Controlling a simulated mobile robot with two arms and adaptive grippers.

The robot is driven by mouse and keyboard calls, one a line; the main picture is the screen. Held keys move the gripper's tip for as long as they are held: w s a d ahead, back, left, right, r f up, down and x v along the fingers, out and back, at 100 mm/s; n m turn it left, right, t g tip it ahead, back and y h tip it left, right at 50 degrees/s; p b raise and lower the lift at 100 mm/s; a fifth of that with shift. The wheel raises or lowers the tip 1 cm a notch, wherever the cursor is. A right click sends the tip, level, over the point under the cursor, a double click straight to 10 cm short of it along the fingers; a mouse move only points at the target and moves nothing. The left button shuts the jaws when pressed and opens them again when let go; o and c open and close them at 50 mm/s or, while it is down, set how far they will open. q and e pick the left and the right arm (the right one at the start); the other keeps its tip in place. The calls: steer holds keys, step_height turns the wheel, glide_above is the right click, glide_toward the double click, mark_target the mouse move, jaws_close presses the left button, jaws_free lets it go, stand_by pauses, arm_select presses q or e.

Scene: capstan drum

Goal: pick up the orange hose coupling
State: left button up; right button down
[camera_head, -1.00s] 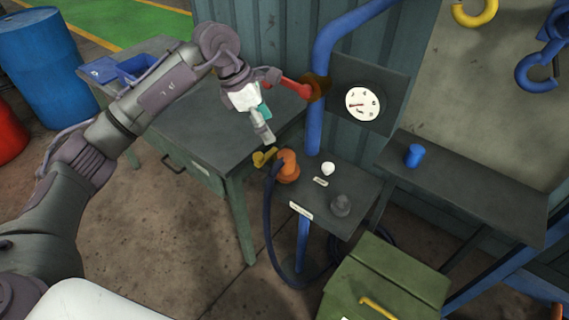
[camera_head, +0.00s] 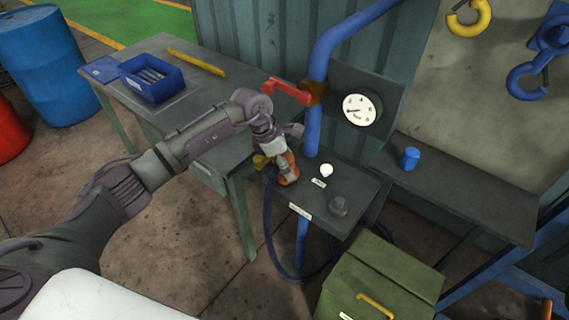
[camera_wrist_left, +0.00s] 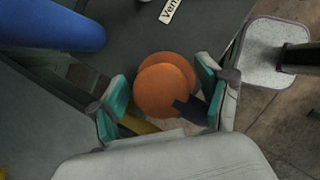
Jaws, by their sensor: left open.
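The orange hose coupling (camera_head: 292,170) sits at the left end of the small dark shelf, partly hidden by my left gripper (camera_head: 282,172). A dark blue hose (camera_head: 268,215) hangs below it. In the left wrist view, the coupling (camera_wrist_left: 163,90) shows as two stacked round orange parts between the teal pads of my left gripper (camera_wrist_left: 162,88). The jaws are open on both sides of it, and I cannot tell whether either pad touches it. A yellow piece (camera_wrist_left: 138,124) shows beside the coupling, near the left finger. My right gripper is not in view.
A thick blue pipe (camera_head: 314,125) with a red lever (camera_head: 290,91) rises behind the coupling. A workbench (camera_head: 195,92) stands left, a green box (camera_head: 385,280) below right.

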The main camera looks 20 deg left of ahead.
mark_target(291, 156)
arm_select(q)
steer(key=shift+f, duration=0.15)
steer(key=c, duration=1.5)
steer(key=shift+o, duration=0.2)
steer(key=shift+w+r+b, duration=0.1)
steer(key=shift+r+b, duration=0.35)
steer(key=shift+r, duration=0.3)
step_height(291, 156, up, 3)
steer(key=shift+f+b, duration=0.1)
steer(key=shift+b, duration=0.6)
steer(key=s+d+r+b, duration=0.3)
steer(key=s+d+r, duration=0.4)
steer(key=s+d, duration=0.1)
steer(key=shift+s+d, duration=0.15)
steer(key=shift+s, duration=0.1)
